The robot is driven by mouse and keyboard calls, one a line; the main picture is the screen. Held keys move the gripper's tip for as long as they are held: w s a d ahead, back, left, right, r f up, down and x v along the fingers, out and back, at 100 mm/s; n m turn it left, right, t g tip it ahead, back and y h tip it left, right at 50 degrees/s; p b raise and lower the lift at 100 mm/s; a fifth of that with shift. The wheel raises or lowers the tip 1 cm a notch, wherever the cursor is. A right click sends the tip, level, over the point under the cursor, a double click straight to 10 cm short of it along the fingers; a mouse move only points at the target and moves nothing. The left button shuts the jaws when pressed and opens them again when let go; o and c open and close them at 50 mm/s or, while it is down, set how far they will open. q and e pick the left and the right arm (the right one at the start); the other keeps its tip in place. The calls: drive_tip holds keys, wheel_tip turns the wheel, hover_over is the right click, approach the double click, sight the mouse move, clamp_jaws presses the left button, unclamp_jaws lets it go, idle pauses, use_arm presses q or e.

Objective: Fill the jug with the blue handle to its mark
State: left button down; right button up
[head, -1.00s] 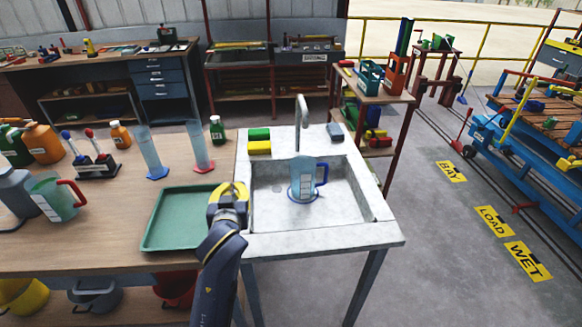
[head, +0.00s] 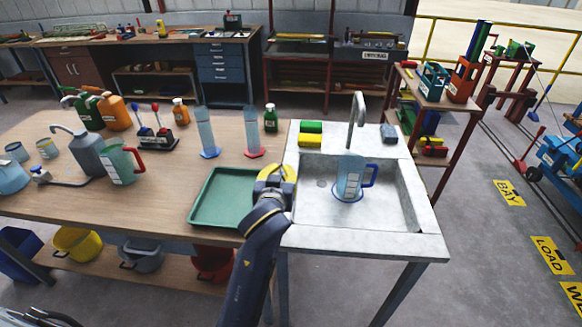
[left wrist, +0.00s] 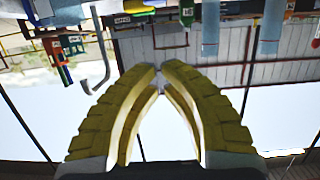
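The jug with the blue handle (head: 349,178) stands upright in the sink basin (head: 312,205), below the spout of the tap (head: 357,120). Its handle points right. It is see-through and bluish; I cannot make out its mark or the water level. My left gripper (head: 280,174) is left of the jug and apart from it, above the border between the green tray and the sink. In the left wrist view its yellow fingers (left wrist: 161,68) come together at the tips with nothing between them. The tap's curved pipe also shows there (left wrist: 100,62). My right gripper is not in view.
A green tray (head: 208,207) lies left of the sink. Two tall cylinders (head: 205,130) and a red-handled jug (head: 121,163) stand on the wooden bench (head: 70,208). Green and yellow sponges (head: 310,140) lie behind the basin. The basin around the jug is clear.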

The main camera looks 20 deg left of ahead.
use_arm(q)
drive_tip(key=x, duration=0.9)
drive_tip(key=shift+w+a, duration=0.1)
drive_tip(key=shift+w, duration=0.25)
wheel_tip(320, 180, down, 2)
drive_tip(key=shift+w+f, duration=0.1)
drive_tip(key=shift+w, duration=0.05)
drive_tip(key=shift+f, duration=1)
drive_tip(key=shift+f, duration=0.1)
